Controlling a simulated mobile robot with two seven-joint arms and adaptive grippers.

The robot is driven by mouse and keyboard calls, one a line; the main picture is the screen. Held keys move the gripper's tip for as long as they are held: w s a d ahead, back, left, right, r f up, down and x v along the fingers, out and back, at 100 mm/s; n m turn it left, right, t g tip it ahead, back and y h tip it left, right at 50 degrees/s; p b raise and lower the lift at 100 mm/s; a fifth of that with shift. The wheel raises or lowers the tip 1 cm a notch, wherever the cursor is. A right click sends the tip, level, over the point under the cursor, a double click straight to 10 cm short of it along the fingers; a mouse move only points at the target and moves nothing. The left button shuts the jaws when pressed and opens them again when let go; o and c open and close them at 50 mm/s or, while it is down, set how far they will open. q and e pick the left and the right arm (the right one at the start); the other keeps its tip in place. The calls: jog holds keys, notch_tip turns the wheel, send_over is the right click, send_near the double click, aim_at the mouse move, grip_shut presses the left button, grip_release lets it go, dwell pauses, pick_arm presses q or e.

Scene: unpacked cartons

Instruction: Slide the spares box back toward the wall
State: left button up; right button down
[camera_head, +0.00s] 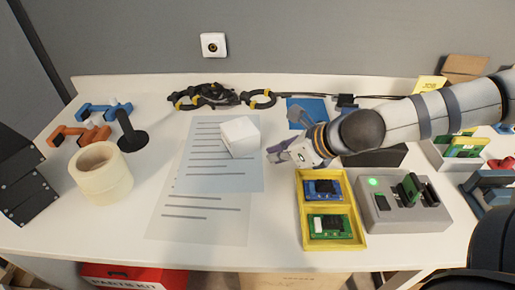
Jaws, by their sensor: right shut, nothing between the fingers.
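No box in view has a readable spares label. A small white box (240,138) sits on the printed sheets near the middle of the table. An open white box (447,163) with several green circuit boards stands at the right, partly behind a grey device. I cannot tell which is the spares box. My right arm reaches in from the right, and its gripper (279,154) is shut and empty, just right of the small white box and apparently apart from it. My left gripper is not in view.
A yellow tray (299,203) with two boards and a grey device (409,216) with a green light stand at front right. A tape roll (101,174), clamps (78,133) and black cables (203,96) lie left and back. The grey wall (310,45) is behind.

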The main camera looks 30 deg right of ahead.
aim_at(244, 136)
jog(key=f, duration=0.1)
jog(key=w+f+b, duration=0.1)
jog(key=f, duration=0.1)
jog(key=shift+a+f, duration=0.2)
jog(key=shift+f, duration=0.05)
jog(key=w, duration=0.2)
jog(key=w+a+r, duration=0.1)
jog(key=shift+w+a+b, duration=0.1)
jog(key=shift+w+b, duration=0.15)
jog(key=shift+b, duration=0.05)
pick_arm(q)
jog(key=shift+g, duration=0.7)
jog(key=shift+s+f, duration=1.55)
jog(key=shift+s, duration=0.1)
pick_arm(e)
jog(key=shift+w+a+r, duration=0.1)
jog(key=shift+w+r, duration=0.2)
jog(key=shift+w, duration=0.05)
